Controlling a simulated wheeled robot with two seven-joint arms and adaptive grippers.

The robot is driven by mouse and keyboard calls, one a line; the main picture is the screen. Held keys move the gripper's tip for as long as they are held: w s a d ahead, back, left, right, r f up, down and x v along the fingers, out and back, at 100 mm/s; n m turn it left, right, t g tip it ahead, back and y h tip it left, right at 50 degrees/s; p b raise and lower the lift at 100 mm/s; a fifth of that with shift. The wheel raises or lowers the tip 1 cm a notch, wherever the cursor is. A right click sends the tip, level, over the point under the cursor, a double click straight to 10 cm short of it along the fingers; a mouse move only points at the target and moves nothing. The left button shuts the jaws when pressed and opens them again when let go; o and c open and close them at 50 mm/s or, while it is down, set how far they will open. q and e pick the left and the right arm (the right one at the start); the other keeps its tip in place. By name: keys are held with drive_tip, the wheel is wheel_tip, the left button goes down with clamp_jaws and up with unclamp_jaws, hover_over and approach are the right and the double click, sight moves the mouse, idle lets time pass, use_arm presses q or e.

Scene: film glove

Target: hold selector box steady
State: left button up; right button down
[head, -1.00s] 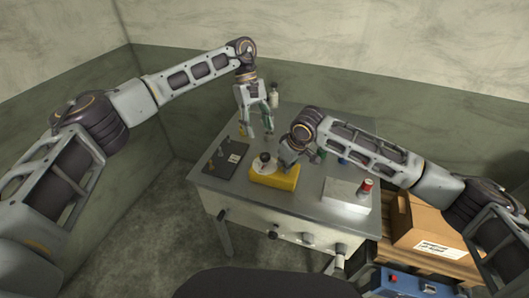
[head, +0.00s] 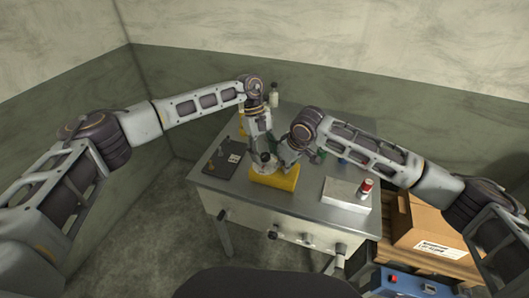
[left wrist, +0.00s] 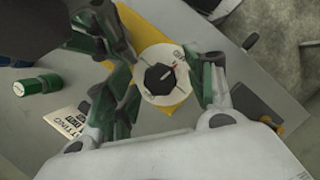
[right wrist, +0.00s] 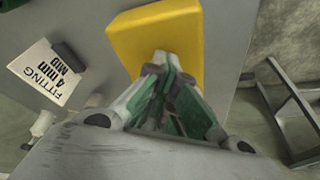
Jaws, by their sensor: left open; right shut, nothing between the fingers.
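The selector box is a yellow block (head: 273,179) near the front edge of the metal table. Its white dial with a black knob shows in the left wrist view (left wrist: 160,77). My left gripper (left wrist: 163,80) is open above the box, with its fingers on either side of the dial. I cannot tell whether they touch it. My right gripper (right wrist: 163,68) is shut and empty, its fingertips at the side of the yellow box (right wrist: 155,35). Contact there is unclear. In the head view both grippers hide the dial and the back of the box.
A dark tray (head: 221,160) lies left of the box. A card printed "FITTING 4 mm MID" (right wrist: 48,78) lies nearby. A cardboard box (head: 425,225) stands right of the table.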

use_arm(q)
drive_tip(key=c, duration=1)
